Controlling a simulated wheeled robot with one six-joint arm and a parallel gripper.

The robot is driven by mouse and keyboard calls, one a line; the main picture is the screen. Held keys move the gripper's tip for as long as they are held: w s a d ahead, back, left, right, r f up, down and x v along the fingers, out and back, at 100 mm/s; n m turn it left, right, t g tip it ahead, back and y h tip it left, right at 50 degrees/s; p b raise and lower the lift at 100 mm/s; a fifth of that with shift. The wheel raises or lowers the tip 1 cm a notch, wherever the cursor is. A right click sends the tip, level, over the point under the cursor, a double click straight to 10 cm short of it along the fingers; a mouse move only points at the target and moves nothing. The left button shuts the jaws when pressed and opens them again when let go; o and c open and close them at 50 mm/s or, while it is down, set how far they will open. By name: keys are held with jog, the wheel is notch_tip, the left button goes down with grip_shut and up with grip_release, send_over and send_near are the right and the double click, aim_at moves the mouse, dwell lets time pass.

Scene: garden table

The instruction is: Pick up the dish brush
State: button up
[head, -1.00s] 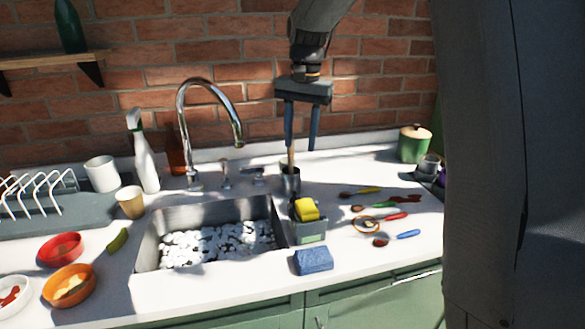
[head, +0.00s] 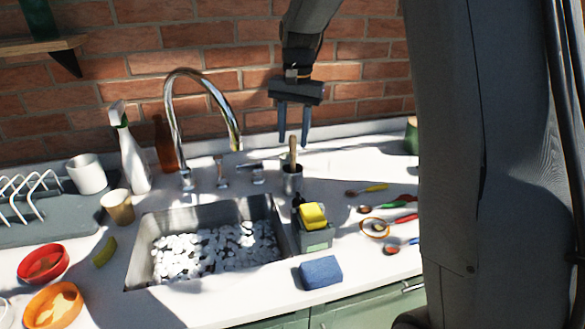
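A wooden handle (head: 292,154), which looks like the dish brush's, stands upright out of a small metal cup (head: 292,181) behind the sink's right corner. The brush's other end is hidden in the cup. My gripper (head: 293,146) points down above the cup, with its two dark fingers apart. The handle's top appears between the fingertips, and nothing is gripped. I cannot tell from this one view whether the handle is truly between them in depth.
The chrome faucet (head: 205,95) arches left of my gripper. A caddy (head: 313,238) with a yellow sponge (head: 312,215) stands in front of the cup, and a blue sponge (head: 320,271) lies nearer. Utensils (head: 372,188) lie to the right. The brick wall (head: 355,80) rises behind.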

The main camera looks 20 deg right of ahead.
aim_at(293, 160)
jog(key=shift+f+p, duration=0.4)
jog(key=shift+f, duration=1.2)
grip_shut()
jog(key=shift+w+r, duration=0.1)
